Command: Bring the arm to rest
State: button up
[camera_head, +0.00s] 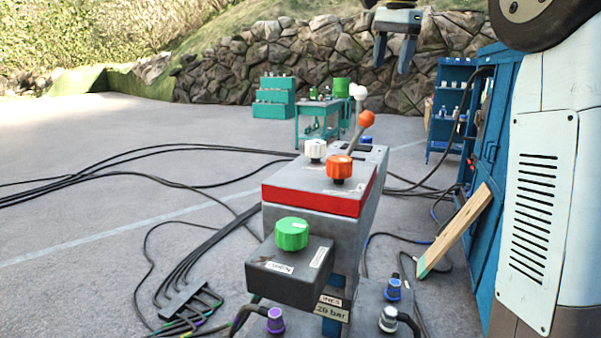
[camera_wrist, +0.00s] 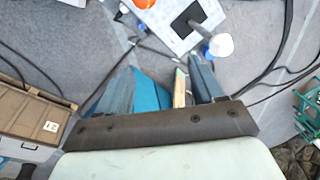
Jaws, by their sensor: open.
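My gripper (camera_head: 392,67) hangs at the top of the head view, fingers pointing down. Its two fingers are apart with nothing between them. The wrist view also shows my gripper (camera_wrist: 163,65) with its fingers spread. It is in the air, clear of the grey control console (camera_head: 318,202) in the middle of the head view. The console carries a red band, an orange knob (camera_head: 339,168), a white knob (camera_head: 315,150), a green knob (camera_head: 292,233) and levers with an orange ball (camera_head: 366,118) and a white ball (camera_head: 358,91).
Black cables (camera_head: 150,150) lie over the ground on the left. A wooden plank (camera_head: 455,230) leans by the blue cabinet (camera_head: 497,130) on the right. A teal table (camera_head: 318,110) and a stone wall (camera_head: 330,50) stand behind. The paved ground at left is mostly free.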

jog(key=s+d+f+n+t, duration=0.1)
jog(key=s+f+n, duration=0.4)
jog(key=s+f, duration=0.8)
jog(key=s+d+f+n+t, duration=0.1)
jog(key=s+f+n, duration=0.5)
jog(key=s+f, duration=0.8)
jog(key=s+t, duration=0.1)
jog(key=s, duration=0.4)
